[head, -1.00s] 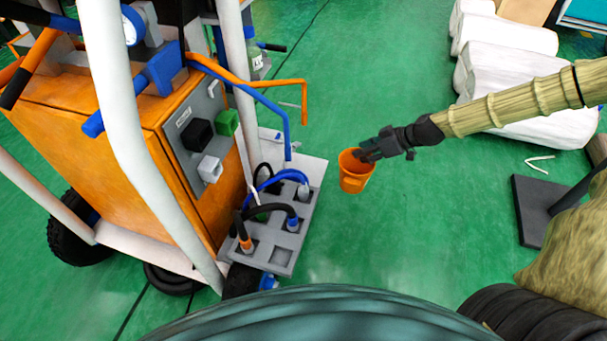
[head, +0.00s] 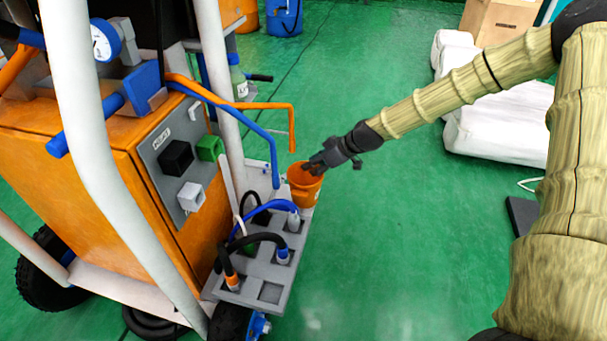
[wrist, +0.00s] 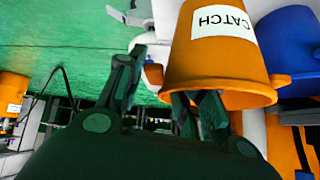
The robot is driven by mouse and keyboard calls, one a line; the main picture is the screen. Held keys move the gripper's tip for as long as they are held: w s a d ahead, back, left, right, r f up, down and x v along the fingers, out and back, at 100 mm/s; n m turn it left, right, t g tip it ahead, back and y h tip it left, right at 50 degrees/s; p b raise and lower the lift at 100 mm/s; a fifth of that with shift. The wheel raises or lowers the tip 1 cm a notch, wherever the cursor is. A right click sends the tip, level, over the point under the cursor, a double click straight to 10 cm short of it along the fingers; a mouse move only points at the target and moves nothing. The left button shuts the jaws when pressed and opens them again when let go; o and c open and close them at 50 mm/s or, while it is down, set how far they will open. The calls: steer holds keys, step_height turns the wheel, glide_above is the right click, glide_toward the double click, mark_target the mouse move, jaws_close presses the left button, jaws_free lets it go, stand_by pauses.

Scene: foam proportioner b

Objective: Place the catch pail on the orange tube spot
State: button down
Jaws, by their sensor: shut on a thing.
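The catch pail (head: 304,190) is a small orange bucket; its white CATCH label shows in the wrist view (wrist: 225,60). My gripper (head: 312,169) is shut on its rim and holds it near the back right corner of the cart's grey shelf. In the head view, the pail appears just below the down-turned end of the orange tube (head: 292,128), with a small gap between them. The blue tube (head: 274,165) ends to the pail's left. I cannot tell whether the pail touches the shelf. No marked spot is clearly visible; the pail hides the shelf corner behind it.
The grey socket block (head: 270,293) with several hoses lies in front of the pail. The orange cabinet (head: 80,190) and white frame posts stand left. White wrapped bundles (head: 490,120) lie at the right.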

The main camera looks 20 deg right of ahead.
steer(key=w+a+b, duration=0.1)
steer(key=w+a, duration=0.1)
steer(key=a, duration=0.1)
steer(key=shift+w+f, duration=0.1)
steer(key=shift+w, duration=0.3)
step_height(320, 180, down, 3)
steer(key=b, duration=0.2)
steer(key=shift+f+b, duration=0.2)
steer(key=shift+b, duration=0.15)
steer(key=c, duration=0.9)
jaws_free()
steer(key=shift+f, duration=0.1)
